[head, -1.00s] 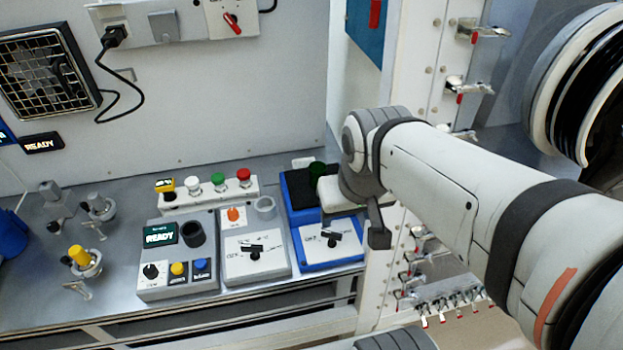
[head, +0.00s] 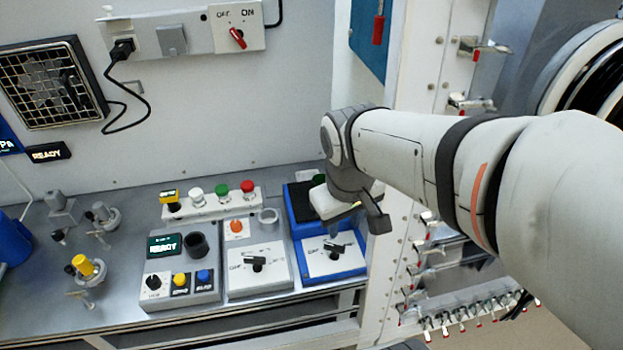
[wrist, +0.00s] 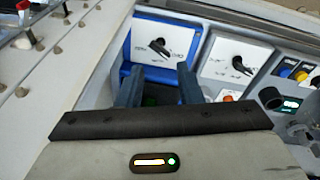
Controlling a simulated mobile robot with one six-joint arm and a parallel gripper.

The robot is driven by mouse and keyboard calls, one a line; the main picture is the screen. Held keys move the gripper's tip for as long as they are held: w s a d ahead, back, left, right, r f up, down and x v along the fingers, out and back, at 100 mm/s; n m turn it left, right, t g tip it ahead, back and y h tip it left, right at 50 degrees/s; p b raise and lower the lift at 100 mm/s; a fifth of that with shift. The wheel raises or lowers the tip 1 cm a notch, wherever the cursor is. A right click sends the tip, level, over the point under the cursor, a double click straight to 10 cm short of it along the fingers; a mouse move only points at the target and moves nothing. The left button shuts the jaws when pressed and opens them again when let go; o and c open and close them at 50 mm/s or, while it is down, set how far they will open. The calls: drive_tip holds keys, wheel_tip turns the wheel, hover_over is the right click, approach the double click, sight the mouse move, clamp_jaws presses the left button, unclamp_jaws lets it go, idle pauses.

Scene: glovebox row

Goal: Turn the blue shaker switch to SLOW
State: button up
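The blue shaker (head: 300,232) stands at the right end of the bench, with a white front panel (head: 318,263) and a black rotary switch (head: 334,248). The switch handle lies mostly sideways; I cannot read clearly which label it points at. My gripper (head: 335,203) is over the back part of the shaker, behind the panel; its fingertips are hard to make out there. In the wrist view, my gripper (wrist: 159,72) has its two fingers apart with nothing between them. The shaker switch (wrist: 160,47) shows beyond the fingertips, apart from them.
A grey unit with a similar black switch (head: 255,263) stands just left of the shaker. Further left is a grey READY box (head: 180,290) with knobs. A button strip (head: 215,203) runs behind. A white post (head: 376,290) with clips rises close on the right.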

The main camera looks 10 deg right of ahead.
sight(334, 246)
drive_tip(key=w+a+f+n+g+h+p, duration=0.1)
drive_tip(key=w+a+f+n+g+h, duration=0.25)
drive_tip(key=w+f+n, duration=0.45)
drive_tip(key=shift+n, duration=0.5)
drive_tip(key=shift+s+d+f+p, duration=0.1)
drive_tip(key=shift+s+d+f, duration=0.4)
drive_tip(key=shift+f, duration=0.4)
drive_tip(key=shift+s+d+f+p, duration=0.1)
drive_tip(key=shift+s+d+f, duration=0.25)
drive_tip(key=shift+d+f, duration=0.35)
drive_tip(key=shift+s+d+f+p, duration=0.1)
drive_tip(key=shift+s+d+f, duration=0.3)
drive_tip(key=shift+f, duration=0.65)
drive_tip(key=shift+c, duration=0.4)
clamp_jaws()
